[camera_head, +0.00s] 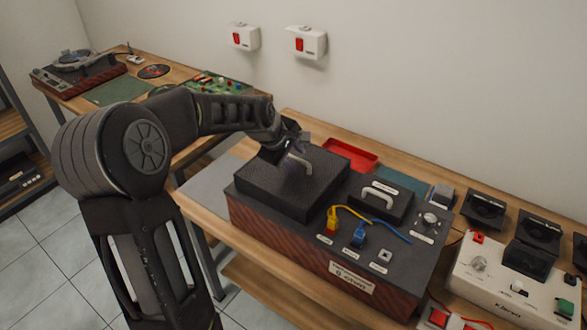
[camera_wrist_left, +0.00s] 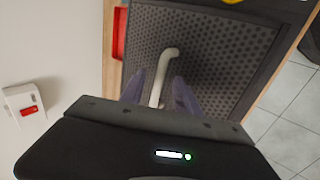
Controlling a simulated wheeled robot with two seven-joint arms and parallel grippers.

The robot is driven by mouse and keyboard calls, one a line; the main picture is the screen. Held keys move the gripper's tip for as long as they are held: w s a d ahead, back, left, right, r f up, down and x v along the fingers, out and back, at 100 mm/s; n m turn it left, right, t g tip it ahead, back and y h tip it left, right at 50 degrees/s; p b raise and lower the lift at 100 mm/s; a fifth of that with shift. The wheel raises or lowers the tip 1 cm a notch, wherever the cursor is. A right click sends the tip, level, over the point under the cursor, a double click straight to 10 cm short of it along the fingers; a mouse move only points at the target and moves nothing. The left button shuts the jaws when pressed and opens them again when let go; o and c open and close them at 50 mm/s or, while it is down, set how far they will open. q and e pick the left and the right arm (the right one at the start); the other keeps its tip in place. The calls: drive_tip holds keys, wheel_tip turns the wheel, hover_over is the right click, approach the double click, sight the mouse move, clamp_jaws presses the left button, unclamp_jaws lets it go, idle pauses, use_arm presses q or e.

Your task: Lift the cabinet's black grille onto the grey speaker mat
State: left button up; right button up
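The black grille (camera_head: 280,197) is a square perforated panel with a pale bar handle. It sits at the left end of the cabinet (camera_head: 395,282), which has a dark top and a reddish wood front. The grey speaker mat (camera_head: 208,188) lies flat on the table just left of the cabinet, partly hidden by my arm. My left gripper (camera_head: 296,155) is at the grille's handle. In the left wrist view, its fingers stand apart on either side of the handle (camera_wrist_left: 163,72), with gaps visible, above the grille (camera_wrist_left: 225,48). My right gripper is out of view.
A smaller black panel with a handle (camera_head: 380,203), blue and yellow cables (camera_head: 352,216) and a knob occupy the cabinet's right part. A red tray (camera_head: 350,154) lies behind. A white unit (camera_head: 515,285) stands at right. A turntable (camera_head: 80,72) is on the far left table.

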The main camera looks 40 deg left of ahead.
use_arm(q)
drive_tip(key=shift+c, duration=0.4)
clamp_jaws()
idle(0.4)
idle(1.0)
